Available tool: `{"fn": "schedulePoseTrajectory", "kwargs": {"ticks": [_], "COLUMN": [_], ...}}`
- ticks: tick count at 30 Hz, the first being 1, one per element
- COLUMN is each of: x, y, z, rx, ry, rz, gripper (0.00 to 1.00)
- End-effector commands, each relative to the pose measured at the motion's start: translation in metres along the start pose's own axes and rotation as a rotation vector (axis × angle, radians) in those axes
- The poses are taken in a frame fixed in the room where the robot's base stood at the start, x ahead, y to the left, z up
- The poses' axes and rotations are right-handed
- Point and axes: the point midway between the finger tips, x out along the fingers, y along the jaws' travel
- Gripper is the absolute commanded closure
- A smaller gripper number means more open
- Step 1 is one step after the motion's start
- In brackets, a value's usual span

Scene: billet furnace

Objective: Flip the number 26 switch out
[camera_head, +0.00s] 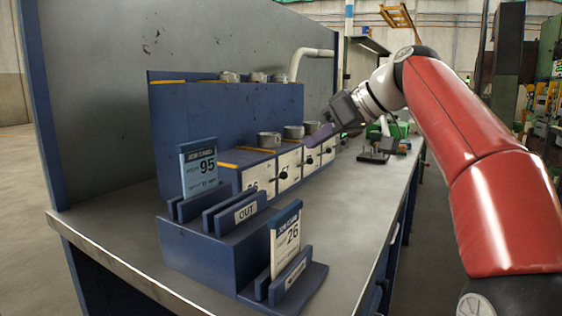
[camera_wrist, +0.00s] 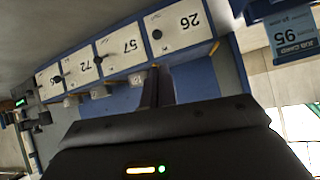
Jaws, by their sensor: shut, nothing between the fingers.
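A row of white numbered plates with black switch knobs runs along the front of a blue bench unit. The plate marked 26 (camera_head: 254,184) is the nearest of the row. It also shows upside down in the wrist view (camera_wrist: 181,28), with a black knob (camera_wrist: 157,34) at its edge. The plate marked 57 (camera_wrist: 125,48) is beside it, then the plate marked 72 (camera_wrist: 84,68). My gripper (camera_head: 318,138) is shut and empty, above and in front of the farther plates, apart from the 26 switch. Its fingers (camera_wrist: 158,74) also show in the wrist view.
A blue card holder (camera_head: 205,250) stands in front, with an OUT label (camera_head: 246,211), a card marked 26 (camera_head: 287,236) and a card marked 95 (camera_head: 200,166).

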Motion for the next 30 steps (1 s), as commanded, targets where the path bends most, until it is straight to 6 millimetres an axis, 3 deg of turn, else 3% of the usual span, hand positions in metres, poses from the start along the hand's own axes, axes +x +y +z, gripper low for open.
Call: {"fn": "schedulePoseTrajectory", "kwargs": {"ticks": [5, 18, 24, 30], "x": [0.011, 0.085, 0.099, 0.100], "y": [0.000, -0.001, 0.000, 0.000], "z": [0.000, 0.000, 0.000, 0.000], "rx": [0.000, 0.001, 0.000, 0.000], "ry": [0.000, -0.001, -0.001, 0.000], "rz": [-0.001, -0.004, 0.000, 0.000], "gripper": [1.00, 1.00, 1.00, 1.00]}}
